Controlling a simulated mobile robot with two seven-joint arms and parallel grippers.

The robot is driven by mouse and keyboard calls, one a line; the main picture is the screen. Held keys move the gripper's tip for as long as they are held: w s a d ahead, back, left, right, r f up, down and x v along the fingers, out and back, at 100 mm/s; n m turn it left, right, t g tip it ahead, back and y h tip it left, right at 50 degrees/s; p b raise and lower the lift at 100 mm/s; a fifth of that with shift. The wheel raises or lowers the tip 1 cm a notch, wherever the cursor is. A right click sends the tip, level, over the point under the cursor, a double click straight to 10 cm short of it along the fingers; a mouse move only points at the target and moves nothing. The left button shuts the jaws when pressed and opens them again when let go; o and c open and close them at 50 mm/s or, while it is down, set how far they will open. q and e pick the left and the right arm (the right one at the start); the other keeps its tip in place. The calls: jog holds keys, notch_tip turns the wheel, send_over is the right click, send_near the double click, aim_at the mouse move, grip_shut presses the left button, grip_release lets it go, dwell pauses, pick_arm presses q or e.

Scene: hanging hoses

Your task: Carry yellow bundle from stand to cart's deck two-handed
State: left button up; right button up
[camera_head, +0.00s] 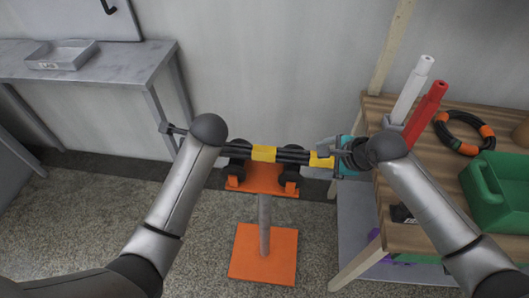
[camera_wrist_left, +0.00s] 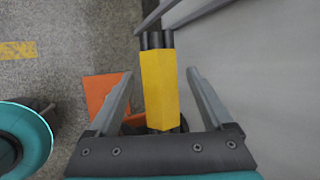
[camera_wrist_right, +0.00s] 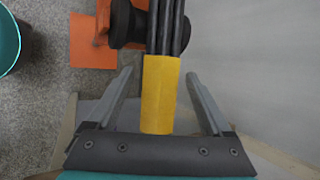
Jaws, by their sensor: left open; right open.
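The yellow bundle, black rods with yellow bands (camera_head: 264,153), lies level across the orange stand (camera_head: 262,178). My right gripper (camera_head: 326,157) is open at the bundle's right end. In the right wrist view a yellow band (camera_wrist_right: 160,95) sits between its spread fingers (camera_wrist_right: 158,105), with a gap each side. My left gripper is mostly hidden behind its own arm in the head view. In the left wrist view its fingers (camera_wrist_left: 160,100) are spread on both sides of another yellow band (camera_wrist_left: 159,88). I cannot make out a cart with certainty.
A wooden table (camera_head: 375,180) at right holds white (camera_head: 411,90) and red (camera_head: 426,115) tubes, a coiled black hose (camera_head: 464,133) and a green bin (camera_head: 496,195). A grey bench (camera_head: 110,68) with a tray (camera_head: 61,55) stands at left. A wall is close behind the stand.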

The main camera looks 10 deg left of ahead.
pick_arm(q)
jog(key=shift+c, duration=0.3)
pick_arm(e)
jog(key=shift+c, duration=0.3)
pick_arm(q)
grip_shut()
pick_arm(e)
grip_shut()
